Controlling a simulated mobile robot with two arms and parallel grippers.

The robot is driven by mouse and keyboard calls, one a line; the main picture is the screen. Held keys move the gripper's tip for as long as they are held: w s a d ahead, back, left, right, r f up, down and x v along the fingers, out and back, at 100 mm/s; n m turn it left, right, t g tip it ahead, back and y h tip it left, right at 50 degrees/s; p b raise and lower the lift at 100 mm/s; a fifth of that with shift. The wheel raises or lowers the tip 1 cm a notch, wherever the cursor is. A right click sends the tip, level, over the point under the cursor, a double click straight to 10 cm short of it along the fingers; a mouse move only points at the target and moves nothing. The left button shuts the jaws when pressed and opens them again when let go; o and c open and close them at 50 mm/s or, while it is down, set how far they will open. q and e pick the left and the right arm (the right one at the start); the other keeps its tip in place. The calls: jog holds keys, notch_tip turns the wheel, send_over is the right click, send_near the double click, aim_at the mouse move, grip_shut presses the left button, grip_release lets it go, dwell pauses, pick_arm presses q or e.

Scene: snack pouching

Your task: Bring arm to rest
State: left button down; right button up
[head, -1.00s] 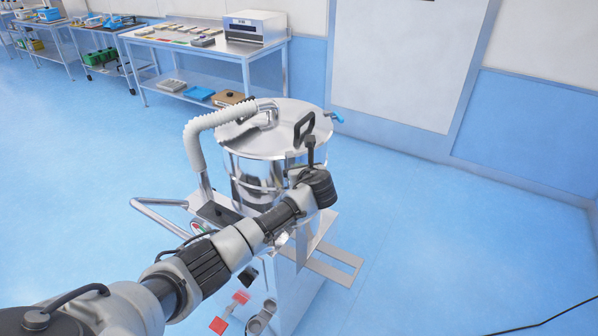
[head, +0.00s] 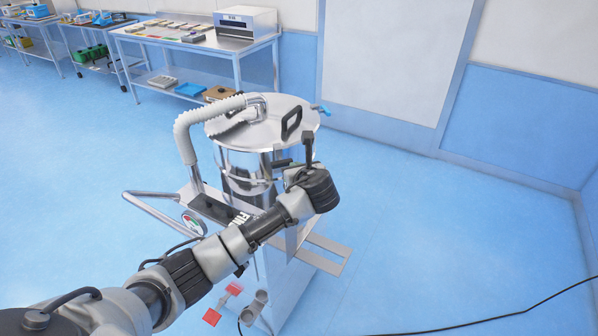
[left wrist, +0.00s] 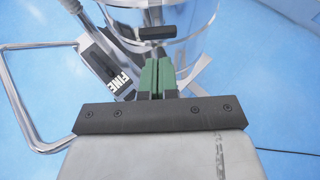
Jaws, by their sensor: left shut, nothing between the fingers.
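My left arm (head: 235,243) reaches in from the lower left of the head view, across the front of a steel pouch machine with a round drum (head: 245,160). In the left wrist view my left gripper (left wrist: 157,64) has its two green fingers shut together with nothing between them. The fingers point toward the shiny drum (left wrist: 190,45) and a dark handle (left wrist: 158,32) on it. I cannot tell how close the fingertips are to the drum. My right gripper is in neither view.
A white ribbed hose (head: 190,130) and a bent tube handle (head: 150,203) stand out on the machine's left. Red pedals (head: 222,303) are low at its front. A black cable (head: 500,318) lies on the open blue floor at right. A steel table (head: 180,45) stands behind.

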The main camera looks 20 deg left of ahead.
pick_arm(q)
jog(key=s+d+f+n+g+h+b, duration=0.15)
jog(key=s+f+n, duration=0.35)
jog(key=f, duration=0.8)
jog(key=s+f+n+g+h+b, duration=0.1)
jog(key=s+f+n+g+h, duration=0.15)
jog(key=s+f, duration=0.85)
jog(key=s+d+f+n+g+h+b, duration=0.1)
jog(key=s+f+n+h, duration=0.15)
jog(key=f, duration=1.35)
jog(key=s+d+f+n+g+h+b, duration=0.1)
jog(key=s+f+n, duration=0.4)
jog(key=s, duration=0.8)
jog(key=s+d+f+n+g+h+b, duration=0.1)
jog(key=s+f+n, duration=0.4)
jog(key=s+f, duration=0.3)
jog(key=s+d+f+n+g+h, duration=0.1)
jog(key=s+f+n, duration=0.4)
jog(key=s, duration=1.2)
jog(key=shift+s+d+f+g+b, duration=0.2)
jog(key=shift+s+f+g+b, duration=0.15)
jog(key=shift+f, duration=0.55)
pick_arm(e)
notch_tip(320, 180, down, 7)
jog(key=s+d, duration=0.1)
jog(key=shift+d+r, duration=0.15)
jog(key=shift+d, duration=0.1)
